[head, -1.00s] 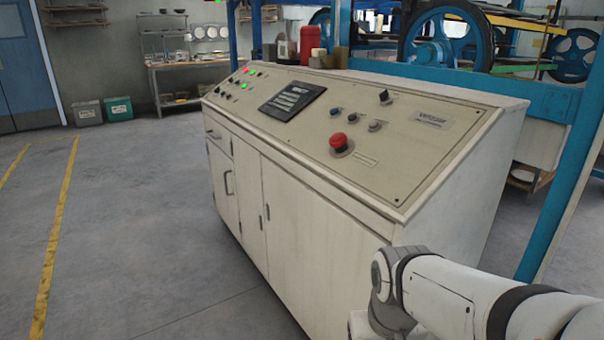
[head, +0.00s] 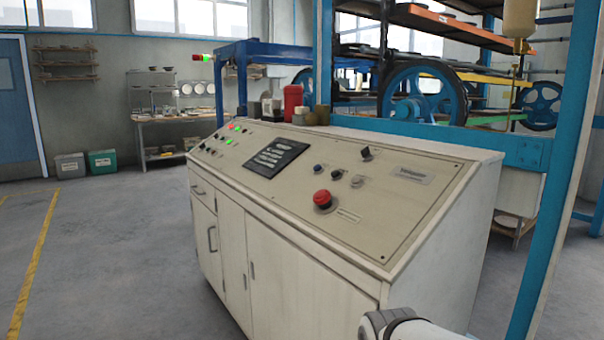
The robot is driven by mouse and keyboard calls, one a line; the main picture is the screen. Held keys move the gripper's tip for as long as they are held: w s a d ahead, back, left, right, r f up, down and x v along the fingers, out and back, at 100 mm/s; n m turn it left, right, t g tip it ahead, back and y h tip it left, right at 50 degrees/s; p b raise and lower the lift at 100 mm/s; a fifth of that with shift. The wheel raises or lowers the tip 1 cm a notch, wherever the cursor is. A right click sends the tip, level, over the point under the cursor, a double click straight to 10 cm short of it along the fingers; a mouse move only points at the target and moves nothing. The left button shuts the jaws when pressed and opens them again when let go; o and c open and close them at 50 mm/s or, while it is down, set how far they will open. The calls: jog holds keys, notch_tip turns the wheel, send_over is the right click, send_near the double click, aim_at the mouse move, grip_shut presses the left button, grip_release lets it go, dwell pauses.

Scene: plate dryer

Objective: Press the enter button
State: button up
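The cream control console (head: 290,285) stands in the middle of the head view with a sloped top panel. A dark display or keypad (head: 276,158) sits left of the panel's middle. To its right are a large red mushroom button (head: 322,199), a small blue-grey button (head: 318,168), a dark button (head: 337,174), a grey button (head: 357,181) and a black selector knob (head: 366,153). Small green and red lights and buttons (head: 229,141) lie at the far left end. No label reading enter is legible. My gripper is not in view; only part of my arm shows at the bottom right.
A red cylinder (head: 293,102) and small containers stand behind the console. A blue frame post (head: 556,190) rises at right, near machinery with a blue wheel (head: 420,97). Open grey floor (head: 110,250) lies to the left.

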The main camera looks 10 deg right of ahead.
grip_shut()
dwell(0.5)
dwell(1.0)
